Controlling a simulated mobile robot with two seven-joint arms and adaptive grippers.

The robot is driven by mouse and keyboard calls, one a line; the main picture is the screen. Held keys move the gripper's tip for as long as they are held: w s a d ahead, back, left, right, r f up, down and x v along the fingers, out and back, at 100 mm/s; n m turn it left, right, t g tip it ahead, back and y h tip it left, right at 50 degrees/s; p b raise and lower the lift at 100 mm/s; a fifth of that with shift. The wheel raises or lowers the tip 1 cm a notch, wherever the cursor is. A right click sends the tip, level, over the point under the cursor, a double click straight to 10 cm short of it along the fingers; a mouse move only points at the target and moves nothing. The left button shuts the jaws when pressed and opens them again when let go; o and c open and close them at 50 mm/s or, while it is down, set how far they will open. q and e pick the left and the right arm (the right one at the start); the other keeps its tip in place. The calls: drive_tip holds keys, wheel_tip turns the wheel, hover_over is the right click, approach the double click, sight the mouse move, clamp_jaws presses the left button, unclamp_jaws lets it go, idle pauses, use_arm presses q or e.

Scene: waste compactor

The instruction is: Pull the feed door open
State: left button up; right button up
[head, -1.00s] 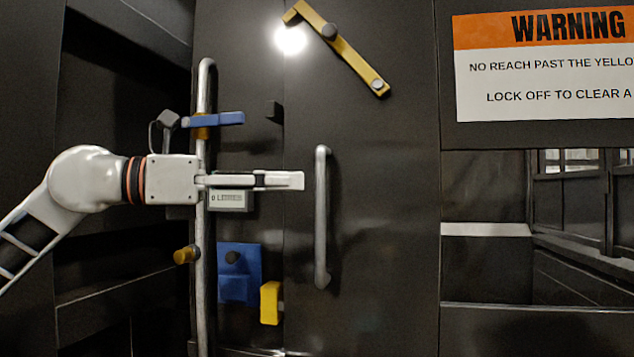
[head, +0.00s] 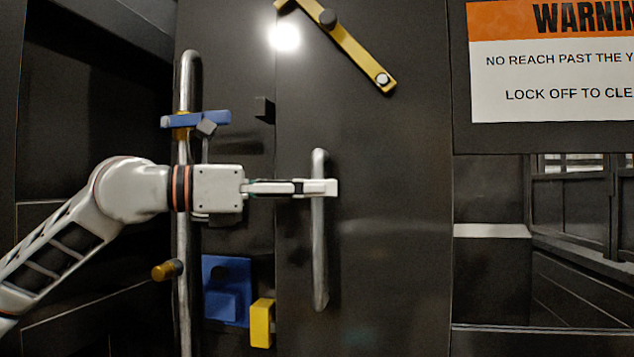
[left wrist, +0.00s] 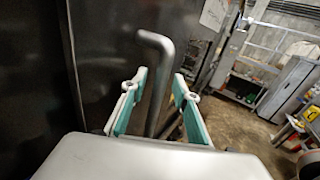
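The feed door (head: 385,220) is a dark flat panel in the middle of the head view, standing flush in its front. Its upright grey bar handle (head: 320,255) is near its left edge. My left gripper (head: 322,188) reaches in from the left at the handle's upper part. In the left wrist view the handle (left wrist: 160,85) stands between the two green-padded fingers (left wrist: 157,105), with space showing beside it. The fingers are open around the bar, not closed on it. My right gripper is in neither view.
A yellow latch bar (head: 345,45) slants across the door's top. Left of the door are a tall grey rail (head: 184,240), a blue lever (head: 205,118), a blue block (head: 227,290) and a yellow block (head: 262,323). A warning sign (head: 545,80) is at upper right.

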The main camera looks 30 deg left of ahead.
use_arm(q)
drive_tip(key=shift+w+d, duration=0.35)
drive_tip(key=shift+c, duration=0.4)
clamp_jaws()
